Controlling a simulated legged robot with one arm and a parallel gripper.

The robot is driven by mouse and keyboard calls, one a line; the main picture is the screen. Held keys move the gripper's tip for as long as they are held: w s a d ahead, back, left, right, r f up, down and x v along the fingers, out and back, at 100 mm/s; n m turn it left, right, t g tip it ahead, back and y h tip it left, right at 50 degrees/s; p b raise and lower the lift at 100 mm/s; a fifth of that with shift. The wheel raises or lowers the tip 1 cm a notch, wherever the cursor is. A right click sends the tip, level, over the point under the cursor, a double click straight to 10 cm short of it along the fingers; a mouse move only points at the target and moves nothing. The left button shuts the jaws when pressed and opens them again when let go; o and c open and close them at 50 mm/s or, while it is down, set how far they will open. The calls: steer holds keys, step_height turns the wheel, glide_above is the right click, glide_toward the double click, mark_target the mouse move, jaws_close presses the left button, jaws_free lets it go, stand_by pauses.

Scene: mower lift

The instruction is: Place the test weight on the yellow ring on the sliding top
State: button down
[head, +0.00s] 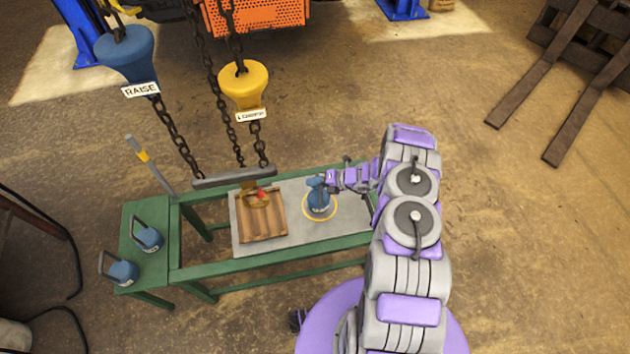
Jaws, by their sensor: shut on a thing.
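The test weight (319,200) is a blue kettlebell-like piece on the grey sliding top (285,232) of the green bench. It stands upright within the yellow ring (333,212); I cannot tell whether its base fully touches the surface. My gripper (322,181) reaches in from the right and is shut on the top of the weight. The fingertips are small and partly hidden by the weight's handle. My arm covers the right end of the bench.
Blue (126,55) and yellow (243,85) pendant handles hang overhead. Two other blue weights (147,239) stand on the bench's left shelf.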

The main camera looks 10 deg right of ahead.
steer(key=shift+r, duration=0.1)
steer(key=c, duration=1)
jaws_free()
steer(key=shift+c, duration=0.2)
